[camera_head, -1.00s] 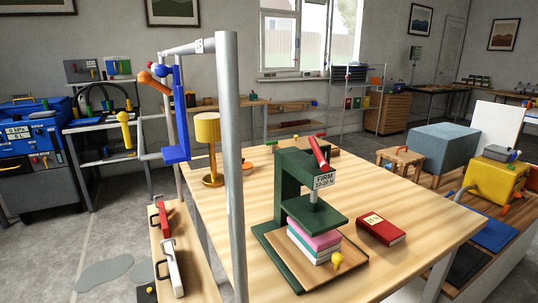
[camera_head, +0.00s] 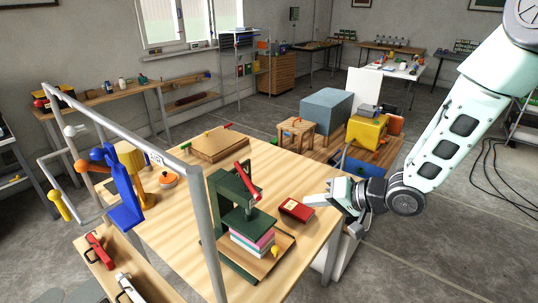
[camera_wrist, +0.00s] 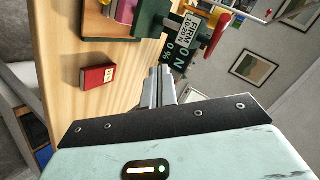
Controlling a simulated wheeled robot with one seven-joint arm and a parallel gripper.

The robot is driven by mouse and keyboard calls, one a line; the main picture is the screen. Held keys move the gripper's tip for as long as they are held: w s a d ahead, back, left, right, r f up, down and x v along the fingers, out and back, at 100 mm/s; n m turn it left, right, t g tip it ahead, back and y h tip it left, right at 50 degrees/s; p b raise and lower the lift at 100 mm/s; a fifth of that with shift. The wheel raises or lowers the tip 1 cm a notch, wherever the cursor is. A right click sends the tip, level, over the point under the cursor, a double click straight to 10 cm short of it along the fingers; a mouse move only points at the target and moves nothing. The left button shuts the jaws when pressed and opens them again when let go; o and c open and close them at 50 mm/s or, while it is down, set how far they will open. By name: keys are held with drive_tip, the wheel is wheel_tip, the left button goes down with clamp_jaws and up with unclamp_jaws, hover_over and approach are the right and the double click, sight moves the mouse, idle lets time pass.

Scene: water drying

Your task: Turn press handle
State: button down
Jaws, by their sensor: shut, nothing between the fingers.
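A dark green press (camera_head: 228,215) stands on the wooden table, with a stack of pink, white and teal slabs (camera_head: 252,242) under its plate. Its red handle (camera_head: 247,185) sits on top, tilted. In the wrist view the press (camera_wrist: 150,18) is at the top, upside-turned sideways, with its label partly readable and the red handle (camera_wrist: 218,36) at its right. My gripper (camera_head: 312,200) is to the right of the press, above the table's right edge, apart from the handle. Its fingers (camera_wrist: 158,75) are together and empty.
A red book (camera_head: 297,210) lies on the table between press and gripper. A grey metal post (camera_head: 203,215) rises in front of the table at left, with a blue bracket (camera_head: 125,190). A wooden board (camera_head: 220,143) lies at the back. The table's middle is clear.

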wheel_tip(320, 180, up, 5)
drive_tip(key=s+d+m+y+p, duration=0.1)
drive_tip(key=d+m+y+p, duration=0.1)
drive_tip(key=m+y+p, duration=0.15)
drive_tip(key=y+p, duration=0.1)
drive_tip(key=p, duration=0.4)
approach(247, 184)
drive_tip(key=w, duration=0.2)
drive_tip(key=a, duration=0.1)
drive_tip(key=a+p, duration=0.1)
drive_tip(key=a+f, duration=0.1)
drive_tip(key=shift+s+a+f+n+p, duration=0.1)
drive_tip(key=shift+s+a+n+p, duration=0.05)
drive_tip(key=shift+s+n+p, duration=0.25)
drive_tip(key=shift+a, duration=0.1)
